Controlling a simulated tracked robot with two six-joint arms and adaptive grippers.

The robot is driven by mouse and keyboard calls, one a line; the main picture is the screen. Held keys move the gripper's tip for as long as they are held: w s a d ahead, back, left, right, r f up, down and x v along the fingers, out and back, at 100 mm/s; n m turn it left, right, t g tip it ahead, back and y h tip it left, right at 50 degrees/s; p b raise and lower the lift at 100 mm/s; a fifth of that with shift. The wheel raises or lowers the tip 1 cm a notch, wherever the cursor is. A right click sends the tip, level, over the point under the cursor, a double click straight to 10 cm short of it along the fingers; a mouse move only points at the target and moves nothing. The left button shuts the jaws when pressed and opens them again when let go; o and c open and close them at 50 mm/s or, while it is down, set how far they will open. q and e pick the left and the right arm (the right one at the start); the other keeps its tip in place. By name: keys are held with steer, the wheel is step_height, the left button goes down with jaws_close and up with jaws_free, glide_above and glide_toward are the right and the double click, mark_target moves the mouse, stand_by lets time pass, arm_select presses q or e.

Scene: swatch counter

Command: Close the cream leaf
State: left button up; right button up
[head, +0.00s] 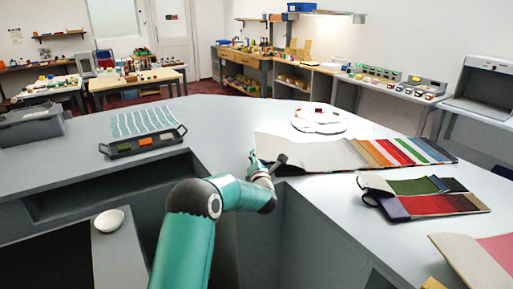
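A long fan of swatches lies on the grey counter, with a broad pale cream leaf (305,151) at its left end. Tan, orange, red, white, green and dark strips show to its right. The leaf looks flat or nearly flat. My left gripper (268,160) is at the leaf's near left corner, over the counter's inner edge. It is small and seen from behind, so I cannot tell if its fingers are apart or touch the leaf. Another pale cream leaf (463,252) lies beside a pink one at the lower right. My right gripper is not in view.
A dark-backed swatch book (432,205) lies open at the right. A round white piece (319,121) lies behind the fan. A black tray (142,144), a striped sheet (143,121) and a white bowl (109,220) are at the left. The counter has bare room between these groups.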

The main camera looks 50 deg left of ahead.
arm_select(q)
steer(key=shift+p+x, duration=0.7)
steer(key=shift+x, duration=2.05)
steer(key=shift+c, duration=0.2)
jaws_close()
